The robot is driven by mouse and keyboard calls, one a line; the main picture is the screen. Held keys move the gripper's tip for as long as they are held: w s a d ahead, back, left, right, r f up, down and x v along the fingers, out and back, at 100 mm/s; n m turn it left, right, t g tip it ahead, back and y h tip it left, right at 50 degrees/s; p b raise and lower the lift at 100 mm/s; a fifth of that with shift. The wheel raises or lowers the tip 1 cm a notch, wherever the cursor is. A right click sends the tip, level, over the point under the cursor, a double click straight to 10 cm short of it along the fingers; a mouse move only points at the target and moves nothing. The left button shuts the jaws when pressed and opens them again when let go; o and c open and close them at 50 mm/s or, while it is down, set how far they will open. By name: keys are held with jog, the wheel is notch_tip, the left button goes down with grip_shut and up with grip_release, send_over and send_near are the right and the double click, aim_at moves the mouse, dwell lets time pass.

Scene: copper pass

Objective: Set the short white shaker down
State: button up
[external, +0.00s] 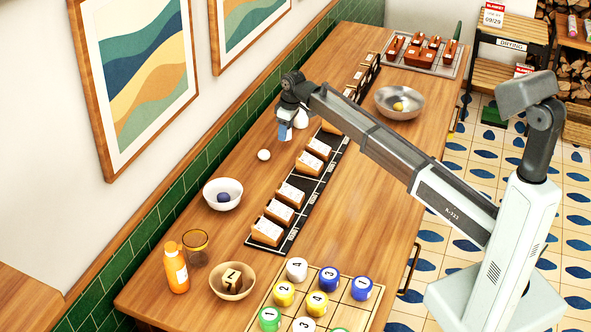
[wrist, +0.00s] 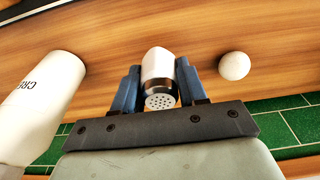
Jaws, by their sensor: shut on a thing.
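The short white shaker (wrist: 158,65) has a white body and a metal cap with holes. In the wrist view it sits between the two blue fingers of my gripper (wrist: 158,88), which is shut on it, with the cap toward the camera. In the external view my gripper (external: 285,132) points down over the far side of the wooden table, near the wall. The shaker is mostly hidden there by the fingers. I cannot tell whether its base touches the table.
A white bottle with dark lettering (wrist: 38,105) stands close on one side, and a white ball (wrist: 234,66) lies on the other. The ball also shows in the external view (external: 264,155). Green tiles (external: 190,165) edge the wall.

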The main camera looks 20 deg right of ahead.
jog(key=shift+f, duration=1.5)
jog(key=shift+f, duration=0.2)
jog(key=o, duration=1.1)
jog(key=shift+c, duration=0.2)
jog(key=r, duration=0.4)
jog(key=s+d+r, duration=0.1)
jog(key=r, duration=0.7)
jog(key=shift+s+d+r, duration=0.15)
